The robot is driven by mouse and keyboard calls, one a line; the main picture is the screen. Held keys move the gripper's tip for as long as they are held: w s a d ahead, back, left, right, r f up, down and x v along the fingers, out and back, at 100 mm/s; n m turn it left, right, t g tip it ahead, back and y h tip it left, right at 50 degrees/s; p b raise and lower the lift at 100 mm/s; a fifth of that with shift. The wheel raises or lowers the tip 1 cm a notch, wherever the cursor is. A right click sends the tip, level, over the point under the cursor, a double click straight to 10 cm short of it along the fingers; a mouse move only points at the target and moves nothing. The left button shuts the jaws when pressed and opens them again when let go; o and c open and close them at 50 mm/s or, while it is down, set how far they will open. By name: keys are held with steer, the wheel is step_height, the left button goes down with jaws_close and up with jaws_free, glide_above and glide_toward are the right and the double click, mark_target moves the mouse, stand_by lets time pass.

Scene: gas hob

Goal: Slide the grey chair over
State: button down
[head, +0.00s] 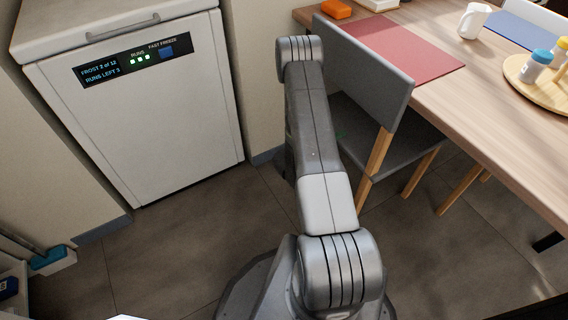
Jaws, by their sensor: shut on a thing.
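The grey chair (368,75) stands at the near side of the wooden table, right of my arm in the head view. Its grey backrest is upright and faces me. Its grey seat (405,150) reaches partly under the table, and its wooden legs stand on the floor. My arm rises from the bottom of the view and bends at the top, beside the chair's back. It covers part of the chair's left side. My gripper's jaws are hidden behind my arm, so any contact with the chair is not visible.
The wooden table (491,132) fills the right, with a red mat (395,50), a white mug (474,21) and a round tray (515,75) with bottles. A white freezer (150,115) stands at the left. Tiled floor (185,235) lies clear between freezer and my base.

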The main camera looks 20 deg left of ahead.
steer(key=shift+s+d+f, duration=0.1)
steer(key=shift+s+f, duration=0.05)
steer(key=shift+f, duration=0.1)
steer(key=c, duration=1.2)
jaws_free()
steer(key=shift+c, duration=0.2)
steer(key=shift+o, duration=0.4)
steer(key=shift+r, duration=0.15)
steer(key=shift+a, duration=0.2)
steer(key=v, duration=1.2)
steer(key=shift+r, duration=0.1)
